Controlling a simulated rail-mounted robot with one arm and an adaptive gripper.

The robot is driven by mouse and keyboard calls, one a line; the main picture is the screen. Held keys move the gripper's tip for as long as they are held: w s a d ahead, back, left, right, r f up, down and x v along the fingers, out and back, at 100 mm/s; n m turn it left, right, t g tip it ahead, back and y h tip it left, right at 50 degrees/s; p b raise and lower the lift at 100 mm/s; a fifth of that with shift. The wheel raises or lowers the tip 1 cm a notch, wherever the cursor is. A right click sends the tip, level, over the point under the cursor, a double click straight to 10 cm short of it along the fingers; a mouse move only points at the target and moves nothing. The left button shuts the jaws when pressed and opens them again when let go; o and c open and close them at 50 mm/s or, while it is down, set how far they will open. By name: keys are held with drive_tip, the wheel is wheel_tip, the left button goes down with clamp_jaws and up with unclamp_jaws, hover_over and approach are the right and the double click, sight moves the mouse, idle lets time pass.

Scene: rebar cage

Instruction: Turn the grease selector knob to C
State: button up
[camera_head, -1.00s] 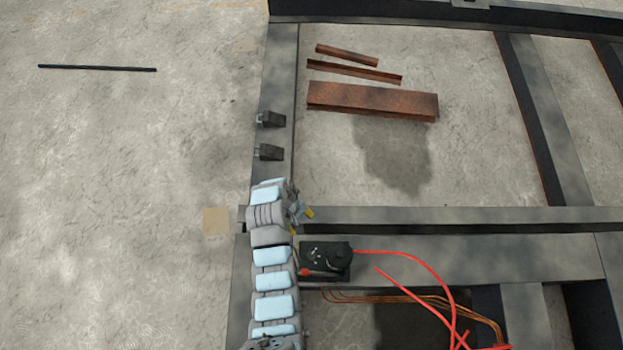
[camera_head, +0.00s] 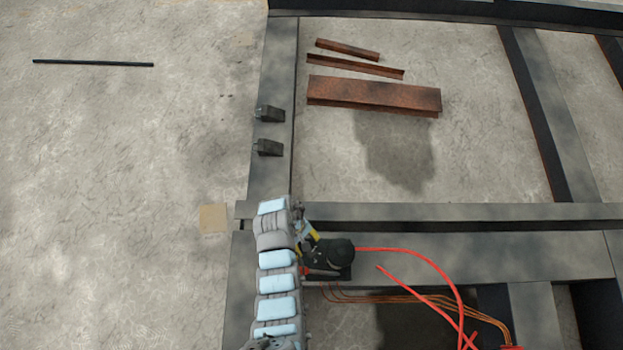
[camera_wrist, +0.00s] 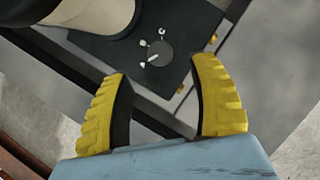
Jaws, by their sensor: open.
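The grease selector knob (camera_wrist: 159,53) is a small round grey dial with a white pointer stripe on a dark box face (camera_wrist: 195,28). Its stripe points to the lower left in the wrist view. Small white marks stand around the knob, too small to read as letters. My gripper (camera_wrist: 163,92) is open, with its yellow fingers apart and empty. In the wrist view the knob shows beyond the gap between the fingertips, not touched. In the head view my gripper (camera_head: 312,236) is at the back left of the black box (camera_head: 335,272) and hides part of its top.
A large dark cylinder (camera_head: 341,249) rises from the box beside the knob. A red hose (camera_head: 405,250) runs right from it. Copper lines (camera_head: 405,297) pass below. Steel beams (camera_head: 470,258) frame the area. Rusty steel pieces (camera_head: 372,94) lie at the back.

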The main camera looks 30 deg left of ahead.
sight(311, 253)
drive_tip(key=b+x, duration=0.1)
drive_tip(key=x, duration=0.5)
drive_tip(key=shift+d+f, duration=0.15)
drive_tip(key=shift+f, duration=0.25)
clamp_jaws()
